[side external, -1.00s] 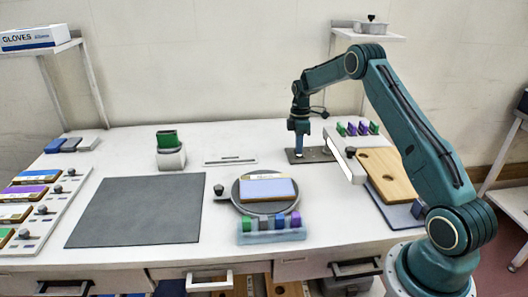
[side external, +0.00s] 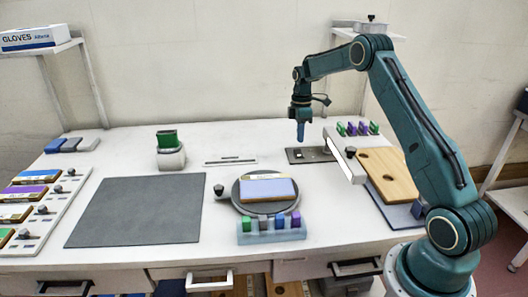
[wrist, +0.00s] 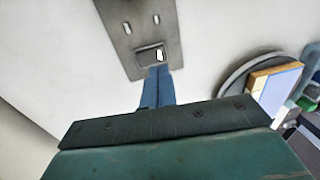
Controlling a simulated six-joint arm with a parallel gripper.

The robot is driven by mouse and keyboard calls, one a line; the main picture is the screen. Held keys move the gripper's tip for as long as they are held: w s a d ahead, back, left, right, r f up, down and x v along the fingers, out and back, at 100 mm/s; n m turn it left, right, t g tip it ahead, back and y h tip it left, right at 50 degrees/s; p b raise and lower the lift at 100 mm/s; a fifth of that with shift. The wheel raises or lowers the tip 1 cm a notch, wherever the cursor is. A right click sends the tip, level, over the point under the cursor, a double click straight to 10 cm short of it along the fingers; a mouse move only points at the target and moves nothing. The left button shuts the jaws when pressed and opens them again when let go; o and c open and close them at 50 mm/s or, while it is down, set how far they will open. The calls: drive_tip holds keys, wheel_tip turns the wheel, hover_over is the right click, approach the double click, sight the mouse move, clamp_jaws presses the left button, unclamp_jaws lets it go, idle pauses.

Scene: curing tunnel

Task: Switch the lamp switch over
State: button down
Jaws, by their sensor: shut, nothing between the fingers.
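The lamp switch (wrist: 150,56) is a small rocker on a grey metal plate (wrist: 122,25), with a bright white patch at one side. Two small pale marks sit on the plate beyond it. In the side view the plate (side external: 298,156) lies flat at the back of the table. My gripper (side external: 300,139) points down above this plate, apart from it, with its blue fingers shut and empty. In the wrist view the fingertips (wrist: 158,70) appear just short of the switch and may hide its near edge.
A white long housing (side external: 344,158) with a dark knob stands right of the plate, near a wooden board (side external: 388,172). A round turntable (side external: 244,203) bears a lilac-topped block. A grey mat (side external: 135,210) lies at left. The table left of the plate is mostly clear.

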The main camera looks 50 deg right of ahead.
wheel_tip(320, 180, up, 10)
drive_tip(key=shift+s+a+f, duration=0.25)
drive_tip(key=shift+s+a, duration=0.15)
idle(0.3)
drive_tip(key=s+a+r+m+t+h, duration=0.1)
drive_tip(key=s+a+r+m+t, duration=0.1)
drive_tip(key=s+a+r, duration=0.45)
drive_tip(key=s+a+r+m+t, duration=0.15)
drive_tip(key=s+a+r, duration=0.25)
drive_tip(key=a+r, duration=0.5)
drive_tip(key=s+a+f+m+t, duration=0.1)
drive_tip(key=s+a+f+m, duration=0.1)
drive_tip(key=s+a, duration=0.4)
drive_tip(key=s+a+f+m+t, duration=0.2)
drive_tip(key=s+a, duration=0.4)
drive_tip(key=s, duration=0.7)
drive_tip(key=shift+s+f+m, duration=0.3)
drive_tip(key=shift+f+m, duration=0.2)
drive_tip(key=shift+m, duration=0.25)
